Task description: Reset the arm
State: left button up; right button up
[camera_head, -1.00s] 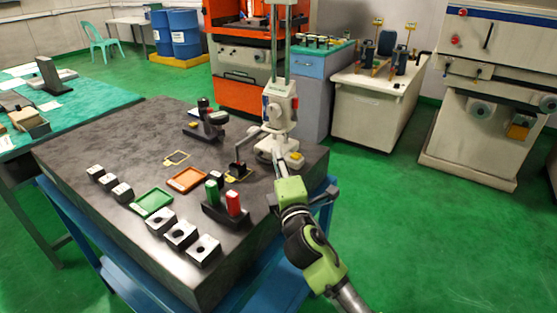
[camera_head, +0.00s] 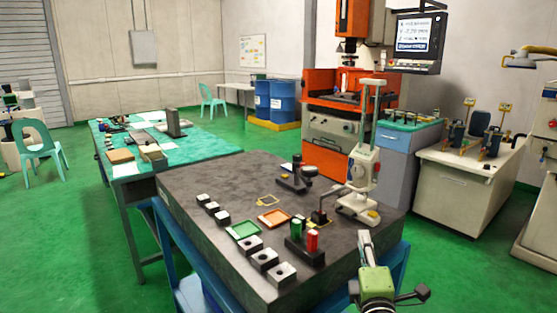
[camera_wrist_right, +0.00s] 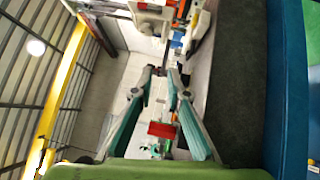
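My right gripper (camera_head: 365,243) is in the lower right of the head view, by the right front edge of the dark table. Its green-bodied wrist shows below it. In the right wrist view its two fingers (camera_wrist_right: 163,73) stand apart with nothing held between the tips. My left arm and gripper are not in view. A white column-type gauge stand (camera_head: 362,180) stands upright on the table, just beyond the right gripper and apart from it.
The dark table (camera_head: 222,180) carries a green tray (camera_head: 243,230), an orange tray (camera_head: 274,218), a red cylinder (camera_head: 313,240), a green cylinder (camera_head: 296,228) and several metal blocks. A teal-topped bench (camera_head: 205,142) stands to the left. Green floor (camera_head: 450,270) is open at right.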

jog(key=s+f+m+g+y, duration=0.1)
jog(key=s+f+m+g, duration=0.15)
jog(key=f, duration=1.15)
jog(key=s+f+m+g, duration=0.1)
jog(key=f+g, duration=0.2)
jog(key=f, duration=1.1)
jog(key=s+d+f+m+g, duration=0.1)
jog(key=s+f+g, duration=0.1)
jog(key=s+f, duration=0.45)
jog(key=s+f+m+g, duration=0.2)
jog(key=s+f, duration=0.1)
jog(key=f, duration=0.7)
jog(key=s+d+f+m+g+y, duration=0.1)
jog(key=s+f+m+g, duration=0.3)
jog(key=s+f, duration=1.45)
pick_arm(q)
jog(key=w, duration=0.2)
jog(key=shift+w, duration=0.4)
pick_arm(e)
jog(key=s+f+m+g, duration=0.2)
jog(key=s+f, duration=0.1)
jog(key=s, duration=1.1)
jog(key=s+f+m+g, duration=0.2)
jog(key=s+f+m, duration=0.1)
jog(key=s, duration=1.1)
jog(key=shift+d+f+g, duration=0.25)
jog(key=shift+f+g, duration=0.1)
jog(key=shift+f, duration=0.2)
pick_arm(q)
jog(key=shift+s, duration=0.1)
